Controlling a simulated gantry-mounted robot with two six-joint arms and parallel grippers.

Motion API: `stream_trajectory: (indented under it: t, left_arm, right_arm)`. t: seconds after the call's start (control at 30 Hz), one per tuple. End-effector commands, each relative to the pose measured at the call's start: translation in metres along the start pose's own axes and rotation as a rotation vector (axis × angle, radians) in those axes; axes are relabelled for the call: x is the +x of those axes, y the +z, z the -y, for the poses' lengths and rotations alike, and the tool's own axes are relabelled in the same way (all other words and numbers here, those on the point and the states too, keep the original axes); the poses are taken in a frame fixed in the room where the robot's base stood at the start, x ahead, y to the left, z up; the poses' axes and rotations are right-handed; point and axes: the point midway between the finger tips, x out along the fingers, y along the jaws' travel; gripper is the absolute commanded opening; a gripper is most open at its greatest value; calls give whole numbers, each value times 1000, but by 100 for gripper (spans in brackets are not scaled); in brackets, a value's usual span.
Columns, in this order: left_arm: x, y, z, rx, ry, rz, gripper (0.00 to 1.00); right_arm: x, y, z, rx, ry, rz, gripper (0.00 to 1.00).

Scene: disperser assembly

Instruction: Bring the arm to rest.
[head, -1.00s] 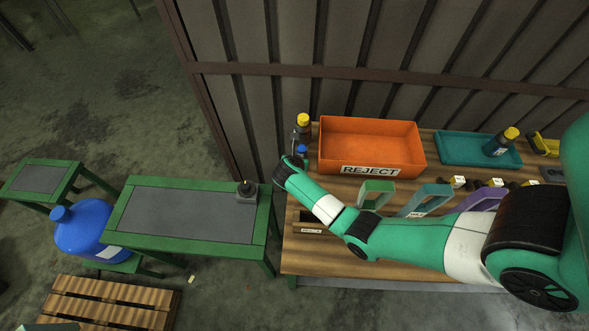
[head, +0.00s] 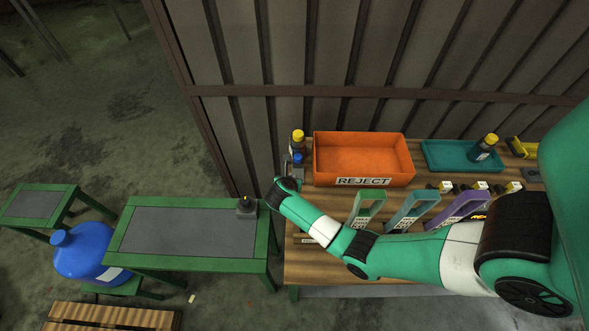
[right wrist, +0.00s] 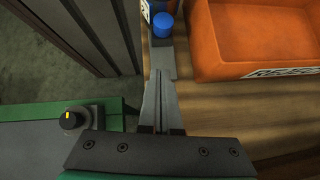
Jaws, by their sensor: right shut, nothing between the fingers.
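My right arm reaches in from the right over the wooden bench (head: 350,266). My right gripper (right wrist: 160,85) is shut and empty in the right wrist view, its two thin grey fingers side by side. In the head view it is mostly hidden behind my wrist. My left gripper is in neither current view.
An orange REJECT bin (head: 364,181) and a teal tray (head: 437,163) stand at the back. Green (head: 368,207), teal (head: 414,210) and purple (head: 462,208) frames stand near my forearm. A green table (head: 190,258) with a black knob (head: 246,206) is left of the bench.

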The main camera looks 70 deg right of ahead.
Motion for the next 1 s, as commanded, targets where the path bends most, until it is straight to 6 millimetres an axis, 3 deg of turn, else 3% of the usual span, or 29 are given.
stream_trajectory:
  t: [0.1, 0.3, 0.77, 0.87, 0.93, 1.0]
  left_arm:
    - [10, -9, 0, -1, 1, 0, 100]
    - [13, -12, 0, -1, 1, 0, 100]
    - [13, -12, 0, -1, 1, 1, 100]
    - [13, -12, 0, -1, 1, 0, 100]
    - [13, -12, 0, -1, 1, 0, 100]
    - [13, -12, 0, -1, 1, 0, 100]
  right_arm:
    - [-32, 2, -1, -1, 4, 1, 0]
    - [-56, 1, 0, -1, 0, 1, 0]
    - [-59, -1, -1, -3, 1, 0, 0]
    - [-70, 4, -17, -2, 35, 9, 0]
    - [-87, 18, -42, 18, 90, 28, 0]
    - [-114, 49, -67, 64, 155, 92, 0]
